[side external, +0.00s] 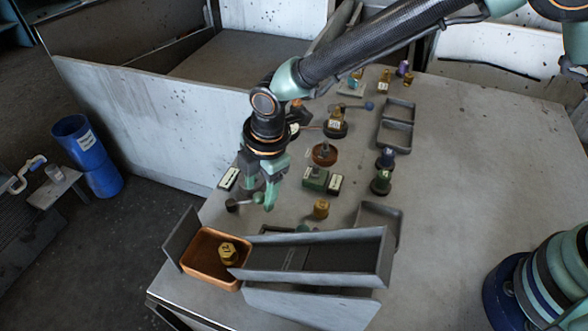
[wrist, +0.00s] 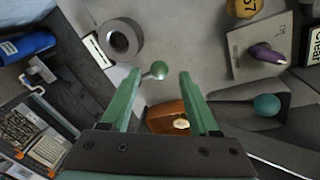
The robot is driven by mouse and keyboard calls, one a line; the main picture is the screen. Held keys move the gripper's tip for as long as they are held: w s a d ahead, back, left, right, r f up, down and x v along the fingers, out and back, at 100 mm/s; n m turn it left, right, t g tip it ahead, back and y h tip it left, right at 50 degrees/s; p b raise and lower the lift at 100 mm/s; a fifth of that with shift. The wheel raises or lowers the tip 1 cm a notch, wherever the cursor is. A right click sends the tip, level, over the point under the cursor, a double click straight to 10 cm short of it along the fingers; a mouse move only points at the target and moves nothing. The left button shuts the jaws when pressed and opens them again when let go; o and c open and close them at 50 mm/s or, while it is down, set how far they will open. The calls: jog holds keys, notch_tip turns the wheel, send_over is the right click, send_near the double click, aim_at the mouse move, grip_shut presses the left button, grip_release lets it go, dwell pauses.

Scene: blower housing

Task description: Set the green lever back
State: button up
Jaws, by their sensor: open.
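A small green ball knob (wrist: 158,69) shows between my fingertips in the wrist view, on a short grey rod that runs to the left. It looks like the green lever's end. My gripper (wrist: 160,73) is open, with one green finger on each side of the knob and a gap to each. In the side view my gripper (side external: 257,196) points down over the table's left edge area, beside a dark round piece (side external: 232,205). The fingers largely hide the lever there. I cannot tell whether the fingertips are level with the knob.
A teal ball lever (wrist: 267,105) lies in a dark slot to the right. A purple knob (wrist: 268,55) on a grey plate is above it. A copper tray (side external: 197,270) holds a yellow hex cap (side external: 228,252). The table's right side (side external: 470,150) is clear.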

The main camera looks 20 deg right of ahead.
jog(key=shift+w+f, duration=0.15)
jog(key=shift+f, duration=0.75)
grip_shut()
jog(key=shift+a, duration=0.1)
dwell(0.8)
